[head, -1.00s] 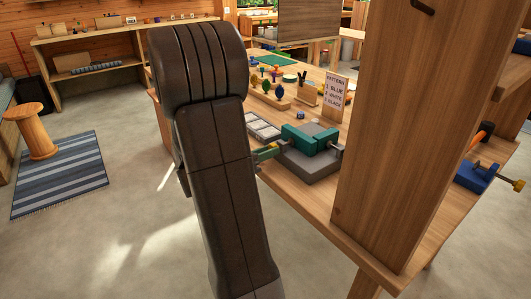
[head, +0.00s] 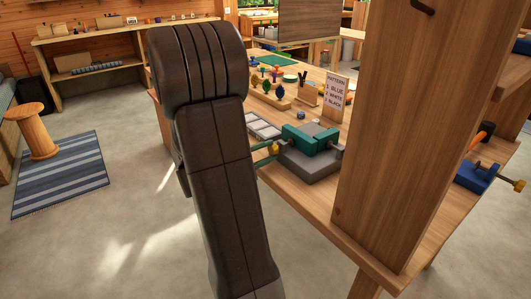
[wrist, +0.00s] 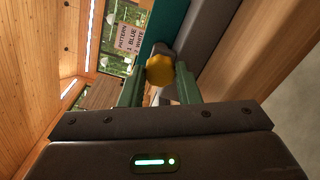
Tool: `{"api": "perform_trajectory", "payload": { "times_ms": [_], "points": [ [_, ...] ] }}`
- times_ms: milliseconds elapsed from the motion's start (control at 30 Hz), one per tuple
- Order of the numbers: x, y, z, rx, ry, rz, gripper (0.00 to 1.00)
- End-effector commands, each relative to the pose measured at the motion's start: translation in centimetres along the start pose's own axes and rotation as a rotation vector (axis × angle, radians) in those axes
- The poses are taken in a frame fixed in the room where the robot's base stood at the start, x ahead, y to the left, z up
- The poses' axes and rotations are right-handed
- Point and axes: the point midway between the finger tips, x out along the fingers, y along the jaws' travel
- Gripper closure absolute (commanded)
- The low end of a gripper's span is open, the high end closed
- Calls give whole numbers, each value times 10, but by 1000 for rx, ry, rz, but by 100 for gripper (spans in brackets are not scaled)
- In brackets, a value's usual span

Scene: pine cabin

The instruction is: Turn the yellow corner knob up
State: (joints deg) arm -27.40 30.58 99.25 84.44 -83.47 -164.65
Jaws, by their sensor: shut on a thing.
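The yellow knob (wrist: 160,70) shows in the wrist view between the two green fingers of my gripper (wrist: 159,84), which is shut on it. In the head view the yellow knob (head: 274,148) sits at the left end of a teal vise (head: 312,138) on a grey block (head: 312,165), near the bench edge. My gripper (head: 265,148) reaches it from the left. My dark arm hides most of the gripper there. I cannot tell the knob's turn angle.
A wooden post (head: 400,130) stands close on the right. A pattern sign (head: 336,98), a pale tray (head: 263,127) and small coloured items stand behind on the bench. A blue clamp (head: 477,177) with a brass-coloured end sits right of the post.

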Motion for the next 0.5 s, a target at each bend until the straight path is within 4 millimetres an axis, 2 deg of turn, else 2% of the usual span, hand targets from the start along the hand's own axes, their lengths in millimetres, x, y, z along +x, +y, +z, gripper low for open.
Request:
{"api": "perform_trajectory", "payload": {
  "times_ms": [33, 100, 500],
  "points": [
    [-1, 0, -1, 1, 5, 0, 67],
    [-1, 0, -1, 1, 4, 0, 56],
    [0, 1, 0, 2, 2, -1, 56]
  ]
}}
